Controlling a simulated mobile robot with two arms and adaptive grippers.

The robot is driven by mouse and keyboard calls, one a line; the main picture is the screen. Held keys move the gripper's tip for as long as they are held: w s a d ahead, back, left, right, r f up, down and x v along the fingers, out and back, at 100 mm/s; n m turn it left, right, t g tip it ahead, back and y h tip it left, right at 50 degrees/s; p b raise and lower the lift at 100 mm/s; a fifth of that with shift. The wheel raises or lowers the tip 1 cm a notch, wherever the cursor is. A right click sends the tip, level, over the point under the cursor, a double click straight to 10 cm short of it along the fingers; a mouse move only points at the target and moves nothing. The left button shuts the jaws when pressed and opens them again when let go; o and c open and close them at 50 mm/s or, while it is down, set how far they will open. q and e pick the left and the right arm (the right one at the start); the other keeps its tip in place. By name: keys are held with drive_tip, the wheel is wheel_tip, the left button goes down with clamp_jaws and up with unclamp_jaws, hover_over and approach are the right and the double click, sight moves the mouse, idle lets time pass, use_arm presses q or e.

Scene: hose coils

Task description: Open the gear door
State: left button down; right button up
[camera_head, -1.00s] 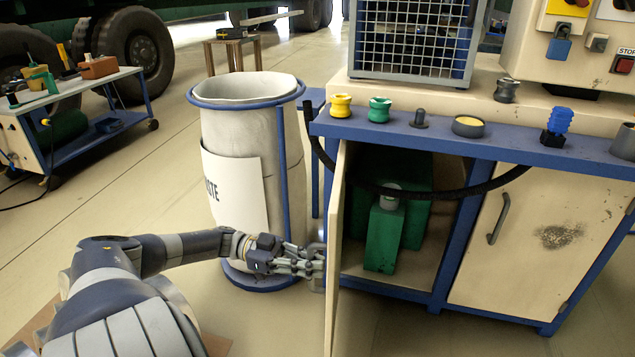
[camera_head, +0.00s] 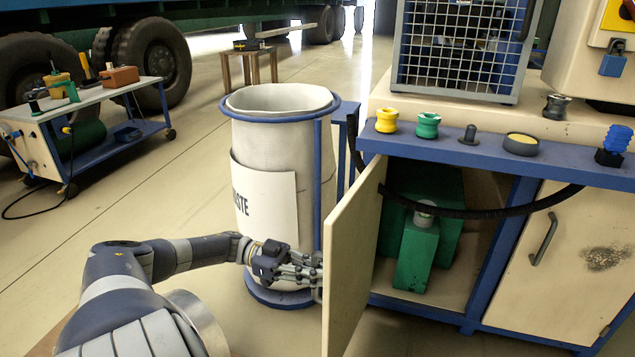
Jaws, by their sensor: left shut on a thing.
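The cream gear door (camera_head: 352,262) is the left door of the blue-framed cabinet. It stands swung out to the left, its inner face showing. My left gripper (camera_head: 312,276) is at the door's outer side near its free edge, shut on the handle, which is mostly hidden by the fingers and the door. Inside the open compartment stands a green container (camera_head: 418,255) with a grey cap. My right gripper is not in view.
A waste bin (camera_head: 262,150) in a blue ring frame stands left of the door, close behind my left gripper. A black hose (camera_head: 480,212) hangs across the opening. The right cabinet door (camera_head: 565,250) is shut. Open floor lies to the left.

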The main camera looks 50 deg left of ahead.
use_arm(q)
drive_tip(key=c, duration=1.6)
unclamp_jaws()
drive_tip(key=shift+c, duration=0.2)
drive_tip(key=v, duration=1.2)
drive_tip(key=shift+s+f, duration=0.1)
drive_tip(key=shift+s, duration=0.1)
